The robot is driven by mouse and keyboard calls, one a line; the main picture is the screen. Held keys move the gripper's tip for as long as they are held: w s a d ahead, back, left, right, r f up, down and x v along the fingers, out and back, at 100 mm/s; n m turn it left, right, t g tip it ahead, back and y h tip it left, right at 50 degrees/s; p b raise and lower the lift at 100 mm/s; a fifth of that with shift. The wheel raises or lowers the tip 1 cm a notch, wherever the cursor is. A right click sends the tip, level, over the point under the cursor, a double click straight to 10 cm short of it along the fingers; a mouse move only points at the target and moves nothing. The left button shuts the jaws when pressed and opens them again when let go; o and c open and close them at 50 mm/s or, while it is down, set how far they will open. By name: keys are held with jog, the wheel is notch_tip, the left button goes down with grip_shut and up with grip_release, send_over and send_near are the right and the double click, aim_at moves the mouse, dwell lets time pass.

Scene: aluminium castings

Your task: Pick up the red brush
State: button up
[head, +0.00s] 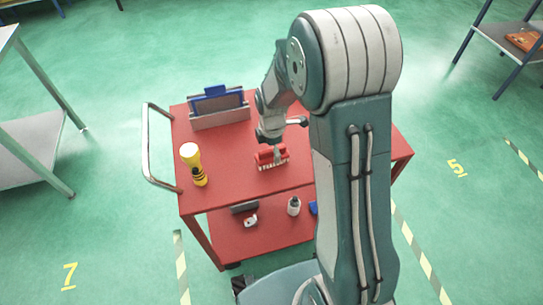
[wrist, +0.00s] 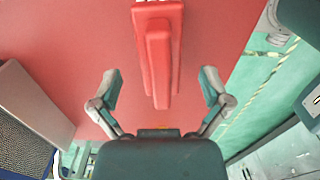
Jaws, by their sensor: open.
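The red brush (head: 271,158) lies on the top of the red cart, with its pale bristles showing along its near side in the head view. In the wrist view the brush (wrist: 158,55) is at the top middle, its long handle pointing toward my gripper. My gripper (head: 277,152) is right at the brush in the head view, in front of part of it. In the wrist view my gripper (wrist: 160,90) is open, with one finger on each side of the brush handle. The fingers stand apart from the handle, with nothing held between them.
The red cart (head: 225,160) carries a yellow flashlight (head: 194,165) at left and a grey bin with blue parts (head: 218,108) at the back. A metal handle (head: 152,145) rises at the cart's left. Green floor surrounds the cart.

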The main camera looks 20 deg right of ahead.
notch_tip(320, 180, down, 2)
jog(key=shift+d+f, duration=0.15)
jog(key=shift+f, duration=0.1)
jog(key=c, duration=1.3)
jog(key=shift+r, duration=0.1)
jog(key=shift+r, duration=0.55)
jog(key=s+d+r, duration=0.3)
jog(key=r, duration=0.1)
jog(key=s+d+r, duration=0.3)
jog(key=s+r, duration=0.1)
jog(key=s+d+r, duration=0.2)
jog(key=s+r, duration=0.1)
jog(key=shift+s+d+r, duration=0.4)
